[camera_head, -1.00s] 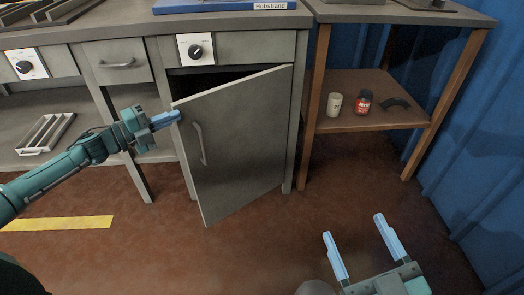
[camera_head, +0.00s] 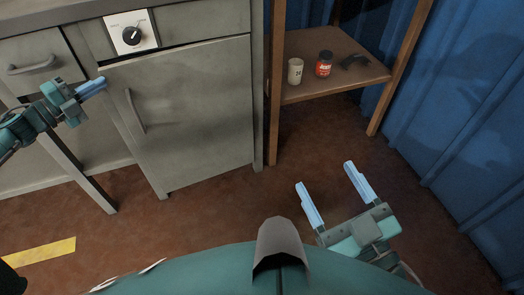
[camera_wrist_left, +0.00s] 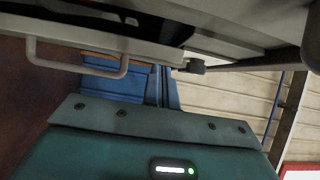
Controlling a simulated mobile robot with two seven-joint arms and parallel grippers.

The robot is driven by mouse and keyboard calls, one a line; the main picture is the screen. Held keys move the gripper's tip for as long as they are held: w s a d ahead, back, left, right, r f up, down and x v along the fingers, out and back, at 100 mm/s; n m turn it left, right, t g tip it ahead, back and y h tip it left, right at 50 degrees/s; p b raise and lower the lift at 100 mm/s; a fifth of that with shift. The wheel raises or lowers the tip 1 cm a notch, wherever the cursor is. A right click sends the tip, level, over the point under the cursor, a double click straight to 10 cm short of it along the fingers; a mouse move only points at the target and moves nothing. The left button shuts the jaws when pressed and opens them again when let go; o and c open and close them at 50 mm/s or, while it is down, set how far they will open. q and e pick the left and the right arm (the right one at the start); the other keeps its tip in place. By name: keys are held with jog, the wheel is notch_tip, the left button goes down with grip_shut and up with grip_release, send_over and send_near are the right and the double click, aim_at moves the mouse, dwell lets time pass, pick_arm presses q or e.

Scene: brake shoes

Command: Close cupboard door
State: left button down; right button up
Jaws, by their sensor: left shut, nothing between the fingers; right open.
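The grey cupboard door (camera_head: 195,115) with its vertical bar handle (camera_head: 134,111) sits nearly flush with the cabinet front in the head view. A thin dark gap shows along its top edge. My left gripper (camera_head: 93,88) is shut and empty, with its fingertips beside the door's upper left corner; I cannot tell whether they touch it. In the left wrist view a bar handle (camera_wrist_left: 120,68) shows at the left, and the blue fingers (camera_wrist_left: 165,85) are partly visible. My right gripper (camera_head: 336,193) is open and empty above the floor at the right.
A wooden shelf (camera_head: 340,80) to the right of the cupboard holds a white cup (camera_head: 295,71), a red jar (camera_head: 324,64) and a dark curved part (camera_head: 354,62). The floor before the door is clear.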

pick_arm(q)
jog(key=shift+w+a, duration=0.35)
jog(key=shift+w, duration=0.15)
dwell(0.5)
